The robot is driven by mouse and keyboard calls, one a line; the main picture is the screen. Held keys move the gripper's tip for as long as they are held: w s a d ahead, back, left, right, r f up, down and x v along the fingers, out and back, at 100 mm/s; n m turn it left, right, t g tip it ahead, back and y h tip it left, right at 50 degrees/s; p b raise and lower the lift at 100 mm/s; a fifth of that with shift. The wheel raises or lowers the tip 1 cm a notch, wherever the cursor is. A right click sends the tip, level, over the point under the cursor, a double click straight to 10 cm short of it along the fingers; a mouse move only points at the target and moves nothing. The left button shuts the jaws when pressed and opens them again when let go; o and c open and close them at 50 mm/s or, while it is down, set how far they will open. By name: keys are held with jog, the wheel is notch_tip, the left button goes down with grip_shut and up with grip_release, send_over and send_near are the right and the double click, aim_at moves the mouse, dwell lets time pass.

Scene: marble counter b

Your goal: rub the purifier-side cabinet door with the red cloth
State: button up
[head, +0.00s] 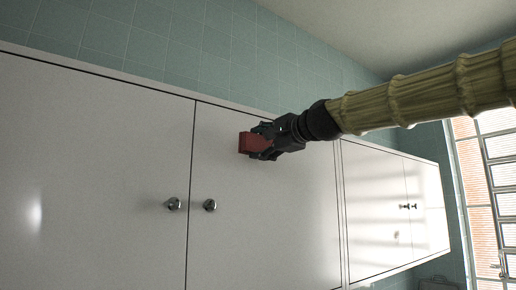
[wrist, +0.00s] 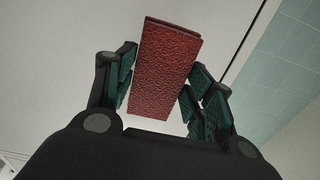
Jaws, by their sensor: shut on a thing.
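The red cloth (head: 252,143) is a folded, block-like piece held at the tip of my gripper (head: 264,141). In the wrist view the red cloth (wrist: 165,65) sits between the two fingers of my gripper (wrist: 160,85), which are shut on it. Its far end points at the white cabinet door (head: 265,205), in the upper part of that door in the head view. Whether the cloth touches the door or is slightly apart from it, I cannot tell. No purifier is in view.
Another white cabinet door (head: 90,170) lies to the left, across a narrow seam. Two round metal knobs (head: 174,204) (head: 210,205) stick out near that seam. More white cabinets (head: 385,205) stand to the right, near a window (head: 490,170). Green tiles (head: 170,45) run above the doors.

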jog(key=shift+s+d+r, duration=0.1)
jog(key=shift+s+d, duration=0.3)
jog(key=shift+s, duration=0.2)
jog(key=shift+w, duration=0.1)
jog(key=shift+d+r+p, duration=0.1)
jog(key=shift+p, duration=0.4)
jog(key=shift+s+d+p, duration=0.35)
jog(key=shift+s+p, duration=0.3)
jog(key=shift+p, duration=0.3)
jog(key=shift+s+d, duration=0.1)
jog(key=shift+s+d+f, duration=0.1)
jog(key=shift+s+f, duration=0.05)
jog(key=shift+f, duration=0.05)
jog(key=shift+s, duration=0.1)
